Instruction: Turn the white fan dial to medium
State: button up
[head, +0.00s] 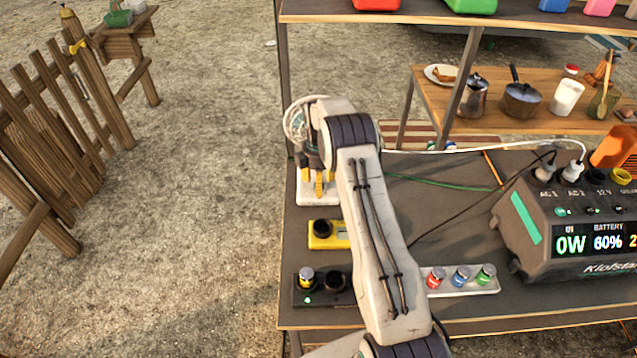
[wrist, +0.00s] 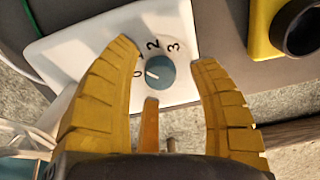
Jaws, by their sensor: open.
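The fan control is a white plate (head: 305,196) at the far left edge of the bench, and it also shows in the wrist view (wrist: 95,45). Its dial is a round blue-grey knob (wrist: 161,72) with a white pointer mark, turned left towards the 0. The figures 2 and 3 are printed above it; the 1 is mostly hidden by a finger. My gripper (wrist: 165,54) is open, with one yellow finger on each side of the dial and a gap to the knob. In the head view my gripper (head: 318,184) is over the plate and hides the dial.
A yellow box with a black knob (head: 322,229) is close to the plate. A black battery charger (head: 308,299) and a tray of coloured batteries (head: 459,279) are nearer. A power station (head: 575,225) stands right. Cables cross the bench; a shelf post (head: 283,80) rises behind.

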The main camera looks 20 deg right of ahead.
jog(key=shift+f, duration=0.35)
jog(key=shift+c, duration=0.4)
grip_shut()
